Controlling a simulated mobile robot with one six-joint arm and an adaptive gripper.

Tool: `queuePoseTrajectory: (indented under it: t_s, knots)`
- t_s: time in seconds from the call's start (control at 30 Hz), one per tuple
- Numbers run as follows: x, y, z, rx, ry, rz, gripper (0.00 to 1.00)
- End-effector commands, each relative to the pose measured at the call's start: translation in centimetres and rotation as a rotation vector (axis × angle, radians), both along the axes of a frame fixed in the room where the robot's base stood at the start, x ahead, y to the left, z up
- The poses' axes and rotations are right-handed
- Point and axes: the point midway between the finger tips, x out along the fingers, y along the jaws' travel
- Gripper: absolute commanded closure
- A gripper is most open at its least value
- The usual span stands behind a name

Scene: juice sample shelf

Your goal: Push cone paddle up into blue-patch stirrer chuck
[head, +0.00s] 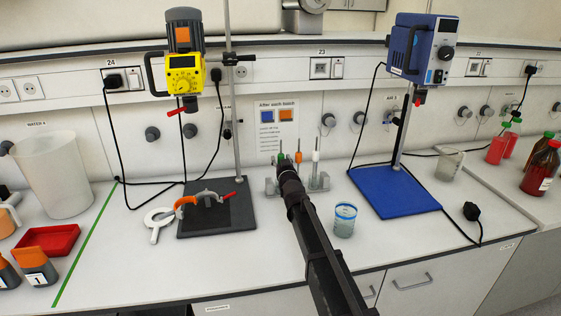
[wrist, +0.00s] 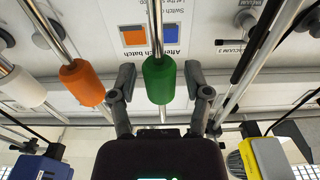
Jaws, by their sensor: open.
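The blue stirrer (head: 418,48) hangs on a stand at the right, with its chuck (head: 418,98) pointing down and nothing seen in it. Several stirring paddles stand in a grey rack (head: 322,183) in the middle. Their collars are green (wrist: 159,80), orange (wrist: 82,84) and white (wrist: 22,86) in the wrist view. My gripper (wrist: 160,73) is open with its fingers on either side of the green collar. In the head view my gripper (head: 284,163) is in front of the rack and partly hides it. The paddle ends are hidden, so I cannot tell which is the cone.
A yellow stirrer (head: 184,75) with an orange patch stands at the left over a dark base plate (head: 225,222). A blue-rimmed beaker (head: 344,222) stands right of my arm, before the blue base plate (head: 385,196). Cables hang behind both stands. The front counter is mostly clear.

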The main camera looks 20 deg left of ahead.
Motion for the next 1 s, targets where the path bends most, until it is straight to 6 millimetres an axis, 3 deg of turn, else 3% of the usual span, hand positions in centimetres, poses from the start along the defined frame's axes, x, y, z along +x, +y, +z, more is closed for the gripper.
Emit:
queuePoseTrajectory:
  t_s: [0.13, 0.33, 0.63, 1.0]
  knots:
    - [0.0, 0.0, 0.0, 0.0, 0.0, 0.0, 0.4]
    - [-0.1, 0.0, 0.0, 0.0, 0.0, 0.001, 1.0]
    - [-0.1, 0.1, 0.4, 0.0, 0.0, 0.001, 1.0]
    - [-0.1, 0.2, 3.1, 0.0, 0.0, 0.002, 1.0]
